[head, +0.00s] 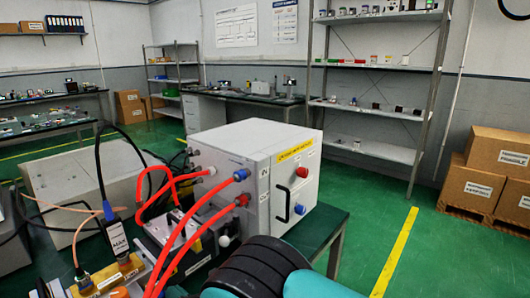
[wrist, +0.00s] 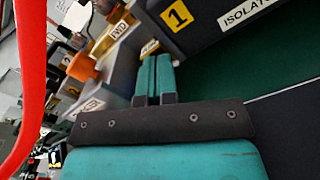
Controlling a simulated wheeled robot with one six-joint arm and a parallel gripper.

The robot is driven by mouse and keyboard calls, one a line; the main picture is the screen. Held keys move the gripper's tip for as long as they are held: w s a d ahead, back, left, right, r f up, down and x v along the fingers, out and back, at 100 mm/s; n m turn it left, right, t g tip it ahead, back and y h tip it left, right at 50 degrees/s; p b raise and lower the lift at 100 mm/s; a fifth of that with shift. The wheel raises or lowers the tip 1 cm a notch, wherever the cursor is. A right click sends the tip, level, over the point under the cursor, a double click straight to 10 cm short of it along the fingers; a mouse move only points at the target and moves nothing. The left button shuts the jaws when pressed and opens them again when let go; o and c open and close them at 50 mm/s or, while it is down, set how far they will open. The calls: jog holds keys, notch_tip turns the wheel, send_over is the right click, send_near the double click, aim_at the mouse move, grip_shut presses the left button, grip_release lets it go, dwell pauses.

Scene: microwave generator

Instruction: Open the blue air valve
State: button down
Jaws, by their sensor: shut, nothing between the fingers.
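A white box (head: 248,150) stands on a dark green table in the head view. A blue fitting with a red hose on it (head: 240,175) is on its left side, above a red fitting (head: 241,199). A round blue knob (head: 300,209) is low on its front face, beside a black handle (head: 283,205). I cannot tell which blue part is the air valve. In the wrist view my gripper (wrist: 154,78) has its two teal fingers close together, shut and empty, beside a grey labelled panel. No blue part shows clearly there.
Red hoses (head: 190,240) loop left of the white box; one also crosses the wrist view's left edge (wrist: 32,85). An orange part (wrist: 82,67) and a yellow "1" label (wrist: 178,16) are near the fingers. Green floor right of the table is free.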

jog(key=shift+w+a+r+b, duration=0.1)
jog(key=shift+a+r+b, duration=0.15)
jog(key=shift+a+b, duration=0.1)
dwell(0.7)
